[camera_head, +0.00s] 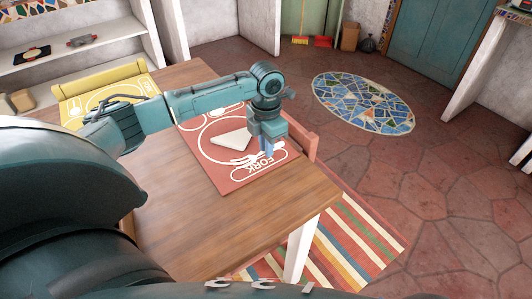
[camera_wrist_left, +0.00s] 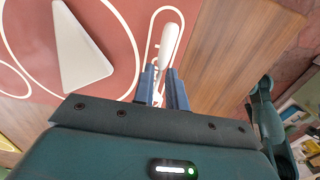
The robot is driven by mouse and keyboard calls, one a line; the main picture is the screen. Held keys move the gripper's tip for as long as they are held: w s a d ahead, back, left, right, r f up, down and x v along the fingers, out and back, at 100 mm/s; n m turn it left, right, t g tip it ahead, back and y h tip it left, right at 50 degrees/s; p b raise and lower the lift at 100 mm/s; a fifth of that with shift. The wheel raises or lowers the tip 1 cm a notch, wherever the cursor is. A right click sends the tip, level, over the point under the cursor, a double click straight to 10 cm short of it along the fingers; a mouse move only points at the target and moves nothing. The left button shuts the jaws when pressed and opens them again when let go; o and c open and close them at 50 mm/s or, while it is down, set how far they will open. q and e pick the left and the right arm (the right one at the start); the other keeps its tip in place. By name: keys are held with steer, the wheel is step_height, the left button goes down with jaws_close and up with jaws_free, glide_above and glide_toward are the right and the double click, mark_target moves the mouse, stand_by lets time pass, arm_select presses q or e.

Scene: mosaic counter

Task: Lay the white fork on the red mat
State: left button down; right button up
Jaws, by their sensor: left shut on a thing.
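The red mat (camera_head: 225,183) lies on the wooden table, with printed white outlines and the word FORK near its right end. My left gripper (camera_head: 267,152) points down over that end of the mat. In the left wrist view my left gripper (camera_wrist_left: 164,82) is shut on the white fork (camera_wrist_left: 169,45), whose pale rounded end sticks out past the fingertips over the fork outline. I cannot tell whether the fork touches the mat. The rest of the fork is partly hidden by the fingers. My right gripper is not in view.
A white triangular piece (camera_head: 232,140) lies on the red mat inside the printed circle; it also shows in the left wrist view (camera_wrist_left: 78,55). A yellow mat (camera_head: 75,112) lies at the table's far left. The wooden table (camera_head: 190,225) is bare at the front.

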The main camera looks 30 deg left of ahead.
arm_select(q)
steer(key=shift+f, duration=1.45)
steer(key=shift+f, duration=0.2)
steer(key=c, duration=1.4)
jaws_free()
step_height(320, 180, up, 12)
steer(key=shift+r+p, duration=0.25)
steer(key=shift+p, duration=0.2)
steer(key=shift+s+f, duration=0.1)
